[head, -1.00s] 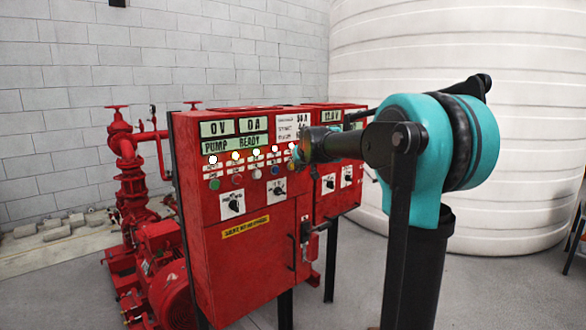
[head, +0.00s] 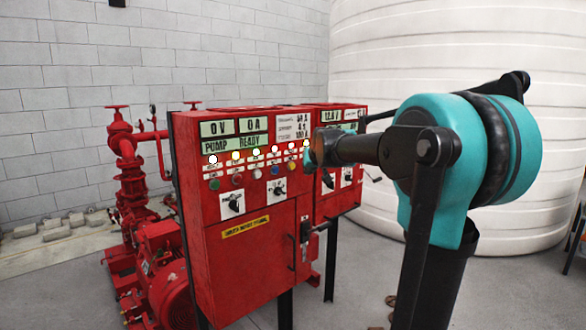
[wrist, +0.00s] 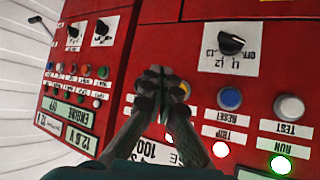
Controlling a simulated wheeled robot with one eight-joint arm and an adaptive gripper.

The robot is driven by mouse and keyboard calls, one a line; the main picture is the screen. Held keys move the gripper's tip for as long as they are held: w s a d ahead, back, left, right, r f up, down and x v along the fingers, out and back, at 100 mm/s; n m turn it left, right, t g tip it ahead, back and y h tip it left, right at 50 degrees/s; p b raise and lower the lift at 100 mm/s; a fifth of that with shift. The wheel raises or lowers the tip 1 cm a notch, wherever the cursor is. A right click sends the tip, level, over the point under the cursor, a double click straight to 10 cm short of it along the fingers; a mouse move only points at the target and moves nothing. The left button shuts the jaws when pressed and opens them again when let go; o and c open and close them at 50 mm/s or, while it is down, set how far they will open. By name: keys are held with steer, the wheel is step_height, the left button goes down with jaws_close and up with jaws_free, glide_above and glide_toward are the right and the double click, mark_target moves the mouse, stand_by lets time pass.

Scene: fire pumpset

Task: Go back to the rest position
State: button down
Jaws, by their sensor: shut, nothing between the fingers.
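My gripper (wrist: 160,82) is shut with nothing between its fingers. In the wrist view its fingertips sit together in front of the red control panel (wrist: 186,12). They partly cover a yellow button (wrist: 186,90). A blue button (wrist: 230,99) and a white button (wrist: 289,107) are to their right, and a black rotary switch (wrist: 231,43) is above right. In the head view, my arm points left at the red pump panel (head: 258,268), and the arm largely hides the gripper. I cannot tell the exact gap between fingertips and panel.
A red pump (head: 165,270) with pipes stands left of the panel. A large white tank (head: 420,60) stands behind at right. A black lever handle (head: 322,227) sticks out from the panel front. Grey floor (head: 520,300) is open at lower right.

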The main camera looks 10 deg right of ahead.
stand_by(0.3)
steer(key=s+d+f+g, duration=0.1)
steer(key=s+f+g, duration=0.2)
steer(key=s+f, duration=1.3)
steer(key=s+d+f+m+g+h, duration=0.1)
steer(key=s+d+f+g, duration=0.1)
steer(key=s+f, duration=1.5)
steer(key=s+g, duration=0.1)
steer(key=s, duration=0.5)
steer(key=shift+s+f+g, duration=0.2)
steer(key=shift+s+g, duration=0.1)
steer(key=shift+s, duration=0.05)
